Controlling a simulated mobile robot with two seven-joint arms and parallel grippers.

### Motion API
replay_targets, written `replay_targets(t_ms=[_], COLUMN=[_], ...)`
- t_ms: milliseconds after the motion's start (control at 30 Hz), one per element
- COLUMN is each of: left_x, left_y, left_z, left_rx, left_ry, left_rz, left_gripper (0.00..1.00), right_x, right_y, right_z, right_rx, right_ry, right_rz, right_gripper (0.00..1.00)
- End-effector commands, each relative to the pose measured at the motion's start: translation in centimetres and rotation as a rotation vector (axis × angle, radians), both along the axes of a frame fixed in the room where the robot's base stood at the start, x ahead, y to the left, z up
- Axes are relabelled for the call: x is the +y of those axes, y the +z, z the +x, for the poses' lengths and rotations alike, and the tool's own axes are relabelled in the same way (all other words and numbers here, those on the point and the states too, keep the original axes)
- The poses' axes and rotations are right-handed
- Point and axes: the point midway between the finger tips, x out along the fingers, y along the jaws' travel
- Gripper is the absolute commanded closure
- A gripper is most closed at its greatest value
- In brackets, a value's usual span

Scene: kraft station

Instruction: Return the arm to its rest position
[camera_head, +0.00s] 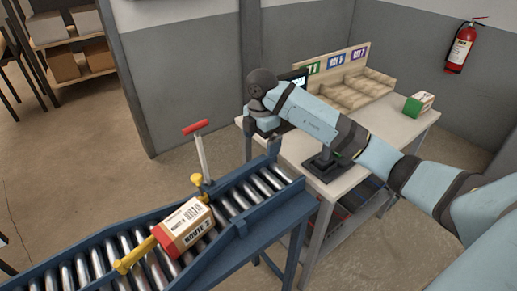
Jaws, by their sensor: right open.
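My right arm (330,120) reaches in from the right, pale blue with dark joint bands, over the white table. My right gripper (262,148) points down at the table's left end, close to the upper end of the roller conveyor. Its two dark fingers are apart, with nothing seen between them. My left gripper is not in view. A red and white box marked "ROUTE" (185,226) lies on the conveyor rollers, well apart from the right gripper.
The conveyor (232,237) has blue rails, a yellow bar (135,255) and a red-handled lever (200,150). The table (300,150) bears a sorting rack with coloured labels (355,88), a dark screen partly hidden by my arm, and a green and white box (420,104). Open floor lies left.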

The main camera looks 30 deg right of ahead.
Motion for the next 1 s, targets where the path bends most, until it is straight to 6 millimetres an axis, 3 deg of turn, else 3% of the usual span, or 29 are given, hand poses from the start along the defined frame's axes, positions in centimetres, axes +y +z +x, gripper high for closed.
replay_targets(t_ms=[267, 367, 467, 533, 600, 667, 700, 800, 900, 1000], left_x=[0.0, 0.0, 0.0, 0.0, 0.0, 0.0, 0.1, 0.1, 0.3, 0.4], left_y=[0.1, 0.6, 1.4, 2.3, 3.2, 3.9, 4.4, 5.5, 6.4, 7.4], left_z=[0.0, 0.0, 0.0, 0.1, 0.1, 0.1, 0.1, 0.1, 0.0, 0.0], left_rx=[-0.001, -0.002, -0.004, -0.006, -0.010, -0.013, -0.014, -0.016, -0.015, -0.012], left_ry=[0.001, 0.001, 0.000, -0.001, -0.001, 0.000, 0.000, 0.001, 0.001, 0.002], left_rz=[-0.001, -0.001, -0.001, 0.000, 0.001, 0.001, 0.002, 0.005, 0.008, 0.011], left_gripper=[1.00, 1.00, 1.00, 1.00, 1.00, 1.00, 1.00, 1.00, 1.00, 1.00], right_x=[0.3, 2.4, 7.0, 11.5, 16.3, 19.4, 21.1, 23.3, 23.1, 21.1], right_y=[0.3, -0.8, -2.8, -3.8, -3.8, -3.0, -2.2, -0.1, 1.0, 0.0], right_z=[-0.1, -0.7, -2.4, -4.4, -6.8, -8.6, -9.6, -11.1, -11.6, -12.0], right_rx=[0.001, 0.005, -0.003, -0.038, -0.115, -0.213, -0.289, -0.510, -0.736, -0.910], right_ry=[0.012, 0.091, 0.246, 0.372, 0.462, 0.485, 0.471, 0.332, 0.062, -0.290], right_rz=[0.014, 0.106, 0.325, 0.560, 0.838, 1.065, 1.205, 1.487, 1.640, 1.640], right_gripper=[0.00, 0.00, 0.00, 0.00, 0.00, 0.00, 0.00, 0.00, 0.00, 0.00])
